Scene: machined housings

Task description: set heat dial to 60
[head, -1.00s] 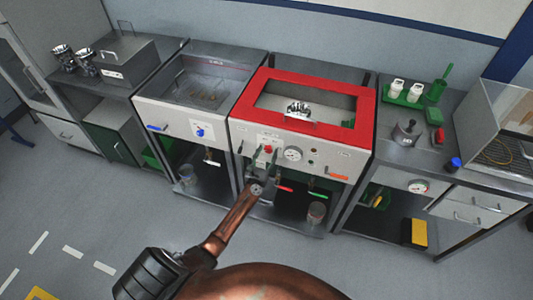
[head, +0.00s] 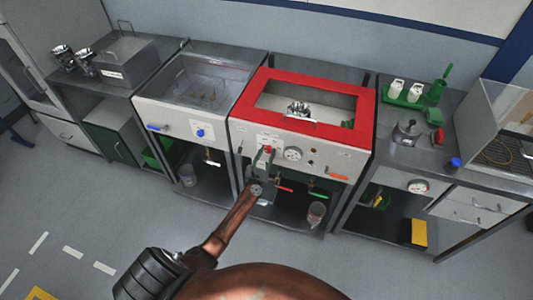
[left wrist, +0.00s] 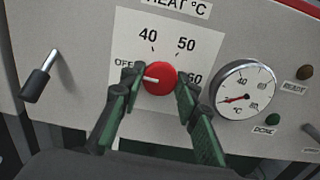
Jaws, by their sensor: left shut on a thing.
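The red heat dial (left wrist: 160,78) sits on the white front panel under the label HEAT °C. Its white mark points left, towards the OFF side. Around it are printed OFF, 40, 50 and 60, with the 60 at the right partly covered by a finger. My left gripper (left wrist: 158,86) is shut on the dial, one green-and-black finger on each side. In the head view my left gripper (head: 264,157) reaches the panel of the red-topped unit (head: 358,112) from below, with the dial (head: 267,149) just visible between its fingers. My right gripper is not in view.
A round temperature gauge (left wrist: 243,90) is right of the dial, its red needle pointing left. A black-ended lever (left wrist: 39,78) sticks out at the left. READY (left wrist: 305,72) and DONE (left wrist: 272,118) lamps are at the right. Red-handled and green-handled valves (head: 284,188) sit below the panel.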

